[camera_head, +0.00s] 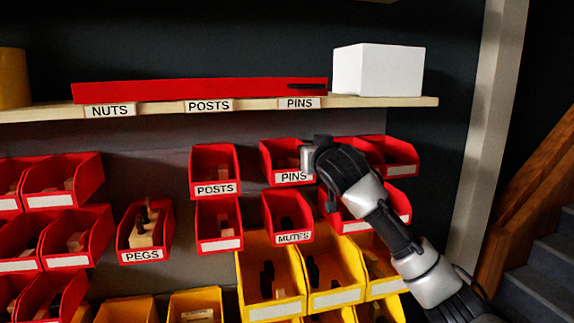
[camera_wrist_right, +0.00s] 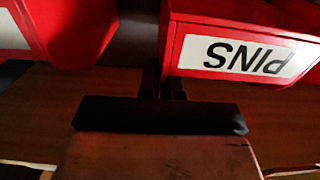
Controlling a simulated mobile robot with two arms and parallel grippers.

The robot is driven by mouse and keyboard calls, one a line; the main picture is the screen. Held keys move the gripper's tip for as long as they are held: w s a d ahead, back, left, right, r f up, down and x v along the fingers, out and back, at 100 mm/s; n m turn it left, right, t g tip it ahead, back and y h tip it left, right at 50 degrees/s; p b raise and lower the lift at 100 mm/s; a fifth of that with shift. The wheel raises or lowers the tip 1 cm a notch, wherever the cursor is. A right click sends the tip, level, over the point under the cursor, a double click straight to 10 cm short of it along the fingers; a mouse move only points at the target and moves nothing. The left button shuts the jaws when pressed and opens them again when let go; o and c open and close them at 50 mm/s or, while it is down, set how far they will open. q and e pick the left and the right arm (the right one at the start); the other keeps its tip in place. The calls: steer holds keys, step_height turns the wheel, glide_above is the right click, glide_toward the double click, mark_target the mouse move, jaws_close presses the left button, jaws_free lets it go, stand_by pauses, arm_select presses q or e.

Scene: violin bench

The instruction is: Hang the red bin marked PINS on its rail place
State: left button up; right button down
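The red bin marked PINS (camera_head: 280,160) is in the upper row of bins, right of the POSTS bin (camera_head: 214,168) and above the MUTES bin (camera_head: 287,215). My right gripper (camera_head: 308,158) is at the bin's right side wall, its fingers close together there and partly hiding that side. In the right wrist view the PINS bin (camera_wrist_right: 240,50) shows upside down, with the fingers (camera_wrist_right: 162,85) at its side edge, looking closed on the wall. Whether its back sits on the rail is hidden. My left gripper is not in view.
Red bins (camera_head: 390,155) are close on the right of the gripper, and yellow bins (camera_head: 270,275) are below. A wooden shelf (camera_head: 230,106) with NUTS, POSTS and PINS labels runs above, carrying a white box (camera_head: 378,70). A PEGS bin (camera_head: 145,230) hangs lower left.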

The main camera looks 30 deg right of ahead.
steer(key=shift+f, duration=0.35)
steer(key=c, duration=1.2)
jaws_free()
steer(key=shift+c, duration=0.2)
steer(key=shift+s+a+b, duration=0.1)
steer(key=shift+s+b, duration=0.35)
steer(key=shift+b, duration=0.05)
steer(key=b+v, duration=0.3)
steer(key=v, duration=0.7)
steer(key=shift+b, duration=0.35)
